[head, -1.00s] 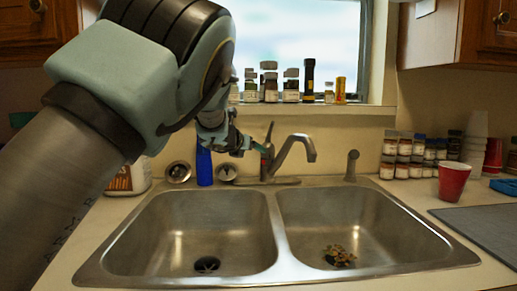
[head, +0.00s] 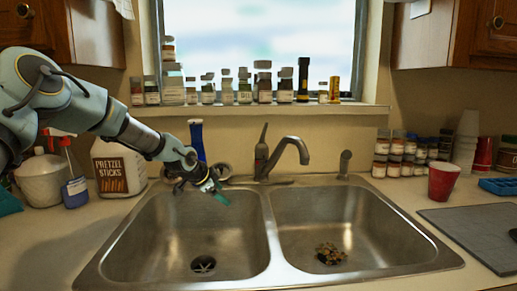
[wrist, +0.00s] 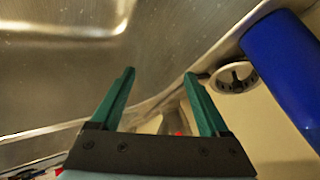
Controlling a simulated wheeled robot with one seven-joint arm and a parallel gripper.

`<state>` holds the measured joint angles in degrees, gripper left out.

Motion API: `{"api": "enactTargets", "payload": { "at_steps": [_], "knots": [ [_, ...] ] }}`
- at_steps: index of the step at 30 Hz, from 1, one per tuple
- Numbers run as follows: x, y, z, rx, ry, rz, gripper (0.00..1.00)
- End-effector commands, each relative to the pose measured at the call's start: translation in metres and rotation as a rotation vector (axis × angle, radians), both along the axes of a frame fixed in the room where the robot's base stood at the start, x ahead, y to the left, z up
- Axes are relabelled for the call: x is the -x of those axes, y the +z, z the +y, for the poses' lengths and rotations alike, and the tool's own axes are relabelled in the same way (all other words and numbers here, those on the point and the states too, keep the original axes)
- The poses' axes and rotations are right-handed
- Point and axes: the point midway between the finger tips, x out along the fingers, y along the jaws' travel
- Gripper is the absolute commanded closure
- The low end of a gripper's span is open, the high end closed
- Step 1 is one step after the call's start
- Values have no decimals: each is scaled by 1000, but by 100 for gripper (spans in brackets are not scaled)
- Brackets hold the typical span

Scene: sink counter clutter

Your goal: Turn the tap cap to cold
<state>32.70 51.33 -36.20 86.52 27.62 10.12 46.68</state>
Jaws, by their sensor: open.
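The tap (head: 291,150) stands behind the divider of the double sink, with a curved grey spout. Its upright lever cap (head: 263,140) rises from the tap body, with a small reddish mark low on it. My gripper (head: 219,197) is open and empty, over the back of the left basin, to the left of the tap and apart from it. In the wrist view its green fingers (wrist: 158,74) are spread with nothing between them. A small red spot and pale metal show low between the fingers, too unclear to name for sure.
A blue bottle (head: 197,140) stands behind my gripper, with round metal strainers (head: 221,171) beside it. A pretzel jug (head: 118,170) is at left. Jars line the sill. A red cup (head: 443,181) stands at right. The left basin (head: 190,235) has free room.

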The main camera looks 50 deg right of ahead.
Motion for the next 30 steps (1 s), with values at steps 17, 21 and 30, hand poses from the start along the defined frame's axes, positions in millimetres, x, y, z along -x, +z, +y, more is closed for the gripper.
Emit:
{"api": "enactTargets", "payload": {
  "at_steps": [17,21,30],
  "knots": [
    [7,150,-72,382,69,548,21],
    [7,154,-79,393,70,561,21],
    [18,135,-126,389,70,561,21]
  ]
}}
